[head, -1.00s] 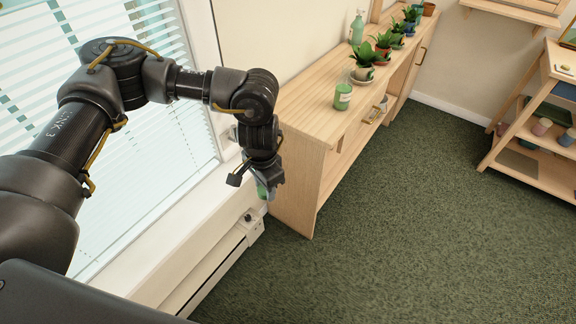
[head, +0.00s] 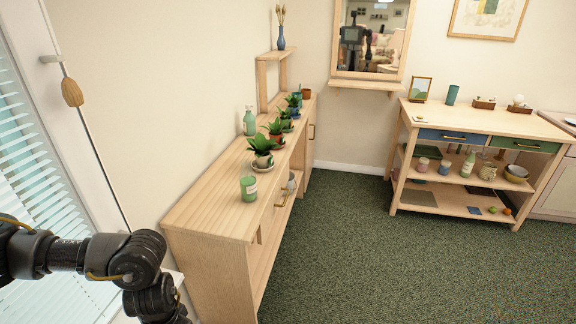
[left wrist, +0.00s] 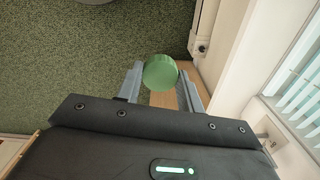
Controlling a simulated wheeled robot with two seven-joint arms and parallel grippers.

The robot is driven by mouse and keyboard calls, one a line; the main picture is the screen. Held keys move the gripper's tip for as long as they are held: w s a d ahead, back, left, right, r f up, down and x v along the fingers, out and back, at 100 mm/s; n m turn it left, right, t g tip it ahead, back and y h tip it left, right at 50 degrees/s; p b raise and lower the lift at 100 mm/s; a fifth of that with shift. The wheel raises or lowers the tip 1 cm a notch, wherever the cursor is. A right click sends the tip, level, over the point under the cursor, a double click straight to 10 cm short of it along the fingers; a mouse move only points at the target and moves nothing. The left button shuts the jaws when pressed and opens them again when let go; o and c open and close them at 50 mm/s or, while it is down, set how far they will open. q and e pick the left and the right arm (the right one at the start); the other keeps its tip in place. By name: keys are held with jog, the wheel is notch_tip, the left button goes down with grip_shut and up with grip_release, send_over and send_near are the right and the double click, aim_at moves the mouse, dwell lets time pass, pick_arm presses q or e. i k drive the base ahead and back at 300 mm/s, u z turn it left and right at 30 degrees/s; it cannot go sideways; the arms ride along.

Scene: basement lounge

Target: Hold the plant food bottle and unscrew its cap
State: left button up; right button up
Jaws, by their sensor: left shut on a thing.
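My left gripper (left wrist: 160,90) is shut on a green round-ended thing (left wrist: 160,72), held between its two grey fingers in the left wrist view. Only its round end shows, so I cannot tell whether it is the plant food bottle. In the head view my left arm comes in at the lower left, and its gripper is below the frame. A green bottle (head: 249,123) stands upright at the back of the long wooden sideboard. Another green bottle (head: 468,164) stands on the far console's middle shelf. My right gripper is not in view.
The sideboard (head: 207,205) runs along the left wall, with a green jar (head: 249,189) near its front and several potted plants (head: 261,148) behind. A wooden console (head: 466,119) stands at the far right. The green carpet (head: 350,250) between them is clear.

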aim_at(247, 178)
jog(key=z, duration=0.95)
jog(key=i, duration=1.35)
jog(key=z, duration=0.6)
jog(key=i, duration=1.65)
jog(key=u, duration=1.3)
jog(key=i, duration=0.9)
jog(key=u, duration=0.8)
